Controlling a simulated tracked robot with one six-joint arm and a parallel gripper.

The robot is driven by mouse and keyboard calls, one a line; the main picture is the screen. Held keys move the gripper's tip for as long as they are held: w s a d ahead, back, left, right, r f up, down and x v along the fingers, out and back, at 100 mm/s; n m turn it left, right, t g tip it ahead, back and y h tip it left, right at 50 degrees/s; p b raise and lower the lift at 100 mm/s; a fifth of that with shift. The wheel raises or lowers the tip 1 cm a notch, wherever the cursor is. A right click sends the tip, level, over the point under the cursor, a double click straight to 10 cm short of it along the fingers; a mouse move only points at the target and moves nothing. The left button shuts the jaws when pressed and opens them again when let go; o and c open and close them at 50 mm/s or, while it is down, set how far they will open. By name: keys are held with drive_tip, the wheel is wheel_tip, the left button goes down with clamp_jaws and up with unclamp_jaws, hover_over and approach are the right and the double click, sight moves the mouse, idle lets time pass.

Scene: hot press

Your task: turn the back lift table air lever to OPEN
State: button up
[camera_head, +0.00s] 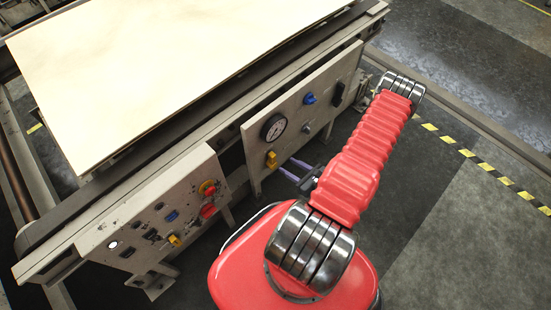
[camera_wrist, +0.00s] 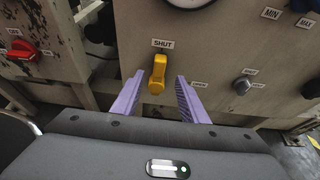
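A yellow lever (camera_wrist: 157,74) on the grey panel sits upright under a label reading SHUT (camera_wrist: 163,43). A smaller label (camera_wrist: 198,84) to its right is too small to read surely. The lever also shows in the head view (camera_head: 271,159), below the gauge on the far panel. My gripper (camera_wrist: 159,77) is open and empty, its purple fingers on either side of the lever in the wrist view. In the head view my gripper (camera_head: 285,165) is just right of the lever, close to the panel. I cannot tell whether the fingertips reach around it.
The nearer panel holds a red switch (camera_wrist: 24,50) and another yellow lever (camera_head: 174,240). Open floor (camera_head: 440,240) lies to the right.

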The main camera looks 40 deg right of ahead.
sight(274, 158)
drive_tip(key=shift+x, duration=4.65)
drive_tip(key=shift+c, duration=0.6)
clamp_jaws()
